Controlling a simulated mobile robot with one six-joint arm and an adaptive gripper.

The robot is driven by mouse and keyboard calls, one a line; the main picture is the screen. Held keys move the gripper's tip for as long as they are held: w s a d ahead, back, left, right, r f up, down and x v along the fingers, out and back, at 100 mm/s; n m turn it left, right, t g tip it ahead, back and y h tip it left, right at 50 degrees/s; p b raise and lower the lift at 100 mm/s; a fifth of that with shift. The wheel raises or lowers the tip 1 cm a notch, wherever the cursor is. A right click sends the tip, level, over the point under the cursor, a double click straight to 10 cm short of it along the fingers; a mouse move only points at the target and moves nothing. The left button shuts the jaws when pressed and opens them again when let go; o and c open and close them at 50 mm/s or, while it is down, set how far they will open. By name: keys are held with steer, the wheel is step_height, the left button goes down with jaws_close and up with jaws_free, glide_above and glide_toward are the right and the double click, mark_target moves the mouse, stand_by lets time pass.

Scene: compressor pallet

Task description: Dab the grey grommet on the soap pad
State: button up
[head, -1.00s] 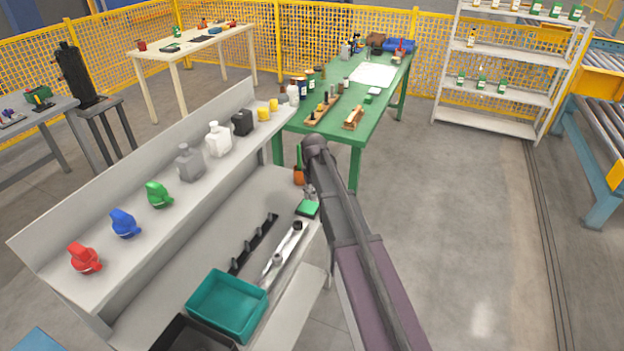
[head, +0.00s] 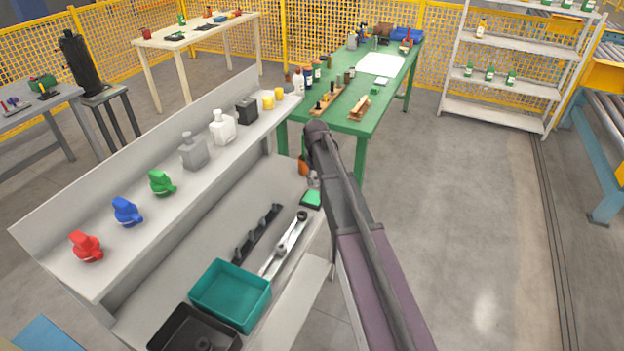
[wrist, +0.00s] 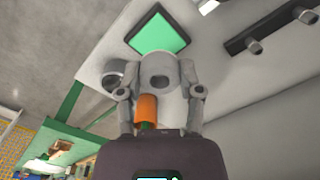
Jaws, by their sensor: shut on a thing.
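The soap pad is a green square in a dark frame (head: 312,198), lying at the right end of the grey bench; in the wrist view it lies just beyond my gripper (wrist: 157,32). My gripper (wrist: 159,88) is shut on a grey rounded piece with a dark hole, which looks like the grey grommet (wrist: 158,68). The grommet appears close to the pad's near edge; I cannot tell whether they touch. In the head view my gripper (head: 314,180) is small and partly hidden by my arm, just behind the pad.
An orange bottle (wrist: 147,108) stands close by my gripper. A grey ring (wrist: 113,72) lies left of it. A black peg rack (head: 257,235), a silver bar with round ends (head: 285,245), a teal bin (head: 230,290) and a black tray (head: 190,335) fill the bench's front.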

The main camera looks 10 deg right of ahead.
mark_target(313, 196)
steer(key=shift+w+a+f+n+b, duration=0.1)
steer(key=shift+w+f+n+b, duration=0.3)
steer(key=shift+w, duration=0.4)
steer(key=shift+w+a+f+n+b, duration=0.1)
steer(key=shift+w+f+n+b, duration=0.1)
steer(key=shift+w+f+n, duration=0.35)
steer(key=shift+w, duration=0.2)
steer(key=shift+f+b, duration=2.45)
steer(key=shift+b, duration=0.15)
steer(key=shift+f+b, duration=0.4)
steer(key=shift+r, duration=0.1)
step_height(313, 196, up, 7)
steer(key=p, duration=0.7)
